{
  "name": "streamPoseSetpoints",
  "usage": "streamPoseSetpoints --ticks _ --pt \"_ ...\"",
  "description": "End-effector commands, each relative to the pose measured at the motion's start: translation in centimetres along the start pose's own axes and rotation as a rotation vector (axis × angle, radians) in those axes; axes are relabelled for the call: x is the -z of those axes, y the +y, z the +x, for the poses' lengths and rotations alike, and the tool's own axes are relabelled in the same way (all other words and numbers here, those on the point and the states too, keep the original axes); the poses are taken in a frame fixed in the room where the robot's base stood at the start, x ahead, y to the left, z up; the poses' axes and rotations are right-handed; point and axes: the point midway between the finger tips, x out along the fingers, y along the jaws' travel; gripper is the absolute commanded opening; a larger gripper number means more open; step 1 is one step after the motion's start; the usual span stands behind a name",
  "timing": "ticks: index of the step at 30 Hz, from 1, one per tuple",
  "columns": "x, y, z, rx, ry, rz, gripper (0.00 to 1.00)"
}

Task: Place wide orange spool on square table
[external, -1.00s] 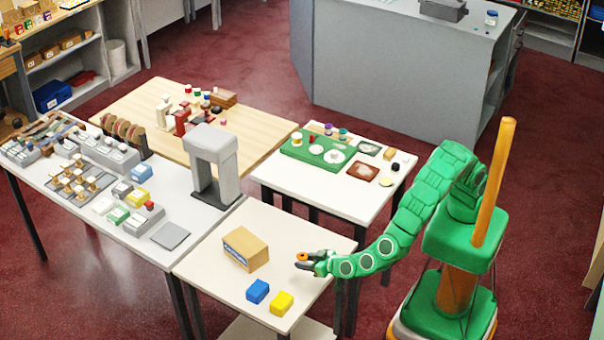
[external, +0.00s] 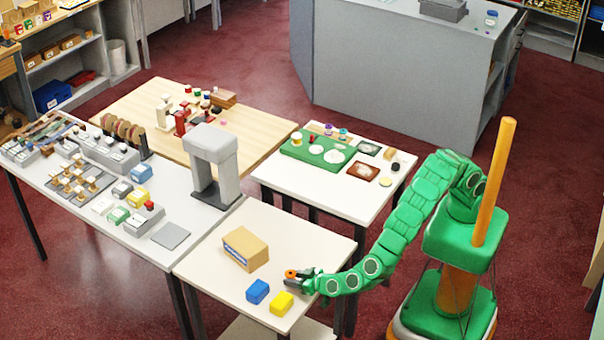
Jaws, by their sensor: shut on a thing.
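The wide orange spool (external: 291,273) is small in view and sits between the jaws of my gripper (external: 297,277). My gripper is shut on it, low over the near white square table (external: 325,241). I cannot tell whether the spool touches the tabletop. The fingers hide part of the spool.
A cardboard box (external: 246,249) stands on the same table, behind and left of my gripper. A blue block (external: 257,291) and a yellow block (external: 281,304) lie close in front. The table's right part is clear. A grey press (external: 212,165) stands on the table to the left.

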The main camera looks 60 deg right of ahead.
Motion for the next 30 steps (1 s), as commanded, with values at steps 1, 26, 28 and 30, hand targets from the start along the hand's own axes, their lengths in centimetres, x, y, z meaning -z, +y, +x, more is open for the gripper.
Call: streamPoseSetpoints --ticks 1,26,28,30 --pt "-0.45 0.04 0.33 -0.001 0.001 -0.001 0.12" --pt "-1.26 -0.06 0.52 0.001 0.000 0.001 0.67" --pt "-1.26 -0.05 0.52 0.001 0.000 0.001 0.67" --pt "-1.20 -0.06 0.50 0.001 0.000 0.001 0.67"
